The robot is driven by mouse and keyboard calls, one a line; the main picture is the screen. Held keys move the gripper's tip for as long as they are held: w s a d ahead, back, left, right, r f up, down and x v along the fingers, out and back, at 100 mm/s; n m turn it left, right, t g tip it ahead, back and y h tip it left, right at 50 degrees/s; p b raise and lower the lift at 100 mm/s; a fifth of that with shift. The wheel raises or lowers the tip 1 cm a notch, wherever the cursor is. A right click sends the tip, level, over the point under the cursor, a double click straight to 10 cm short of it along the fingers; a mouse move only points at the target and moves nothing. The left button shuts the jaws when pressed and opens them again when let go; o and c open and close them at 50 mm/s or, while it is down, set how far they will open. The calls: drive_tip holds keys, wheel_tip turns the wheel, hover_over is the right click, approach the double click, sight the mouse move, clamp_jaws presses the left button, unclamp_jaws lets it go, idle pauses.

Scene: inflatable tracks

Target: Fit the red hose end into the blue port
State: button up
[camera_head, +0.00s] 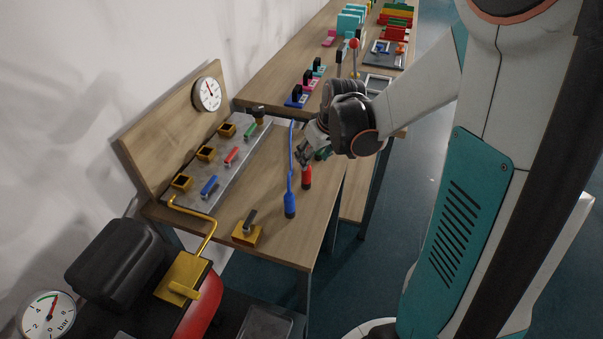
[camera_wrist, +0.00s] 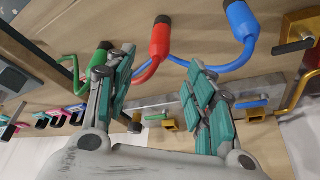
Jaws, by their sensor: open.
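In the wrist view the red hose end (camera_wrist: 160,40) shows just beyond the gap between my fingers. My gripper (camera_head: 306,152) is open and empty, close above and behind it; in the wrist view its two fingers (camera_wrist: 157,72) are spread apart. A brass square port (camera_head: 182,182) sits beside the blue lever (camera_head: 209,187) on the grey panel; no blue marking on the port itself can be made out.
The blue hose end (camera_head: 290,206) stands nearer the front, and the green hose end (camera_head: 323,153) is close to my gripper. Red (camera_head: 231,156) and green levers (camera_head: 249,131) line the panel. A brass block with a lever (camera_head: 247,234) sits at the bench's front.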

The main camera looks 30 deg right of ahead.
sight(306, 175)
drive_tip(key=b+x, duration=0.3)
drive_tip(key=x, duration=0.6)
drive_tip(key=shift+f+b, duration=0.2)
drive_tip(key=shift+b, duration=0.2)
clamp_jaws()
